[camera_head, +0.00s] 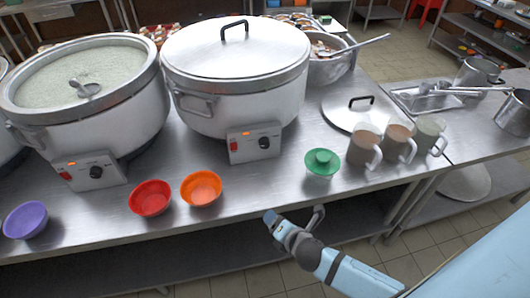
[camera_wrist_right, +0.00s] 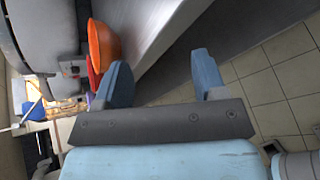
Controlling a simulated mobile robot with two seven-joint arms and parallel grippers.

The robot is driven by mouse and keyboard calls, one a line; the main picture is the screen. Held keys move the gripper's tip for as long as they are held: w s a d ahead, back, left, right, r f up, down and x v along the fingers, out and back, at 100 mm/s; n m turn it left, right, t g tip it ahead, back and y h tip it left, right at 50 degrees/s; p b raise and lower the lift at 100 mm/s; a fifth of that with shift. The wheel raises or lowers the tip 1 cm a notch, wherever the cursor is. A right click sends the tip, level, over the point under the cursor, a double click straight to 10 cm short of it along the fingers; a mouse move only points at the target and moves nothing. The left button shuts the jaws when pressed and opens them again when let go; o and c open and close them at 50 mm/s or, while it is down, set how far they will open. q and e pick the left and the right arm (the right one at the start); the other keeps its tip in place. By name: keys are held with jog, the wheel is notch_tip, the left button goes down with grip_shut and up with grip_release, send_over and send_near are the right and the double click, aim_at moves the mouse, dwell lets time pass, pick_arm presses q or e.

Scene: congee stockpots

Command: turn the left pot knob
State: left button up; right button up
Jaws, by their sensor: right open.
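The left pot (camera_head: 135,105) is a large white stockpot, open, with pale congee and a ladle in it. Its black knob (camera_head: 96,171) sits on a white control box (camera_head: 75,178) with a red switch, low on the pot's front. My right gripper (camera_head: 293,216) is open and empty in front of the counter's front edge, well to the right of the left pot's knob. Its two blue fingers stand apart in the right wrist view (camera_wrist_right: 160,78), with nothing between them. My left gripper is not in view.
A second pot (camera_head: 240,100) with a lid stands to the right, with its own knob (camera_head: 264,142). Red (camera_head: 151,198), orange (camera_head: 201,188) and purple (camera_head: 25,220) bowls line the counter front.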

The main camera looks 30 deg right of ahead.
aim_at(265, 146)
jog(key=w+d+n+t+b, duration=0.1)
jog(key=w+n, duration=0.1)
jog(key=n, duration=0.2)
jog(key=w+d+r+n+t+h, duration=0.1)
jog(key=w+d+n, duration=0.1)
jog(key=w+n, duration=0.1)
jog(key=w+d+n+t+h+b, duration=0.1)
jog(key=w+n, duration=0.1)
jog(key=n, duration=0.4)
jog(key=shift+w+d+r+b, duration=0.15)
jog(key=shift+r+b, duration=0.2)
jog(key=w+d+r+n, duration=0.1)
jog(key=w+n, duration=0.1)
jog(key=w, duration=0.3)
jog(key=w+d+r+n+t+h+b, duration=0.1)
jog(key=w+d+n, duration=0.1)
jog(key=w, duration=0.4)
jog(key=w+d+r+n+t, duration=0.1)
jog(key=w+n, duration=0.3)
jog(key=w, duration=0.2)
jog(key=shift+w+d+r, duration=0.1)
jog(key=shift+d+r, duration=0.05)
jog(key=shift+d, duration=0.1)
jog(key=shift+c, duration=0.4)
jog(key=c, duration=0.8)
jog(key=shift+b, duration=0.3)
jog(key=shift+c, duration=0.2)
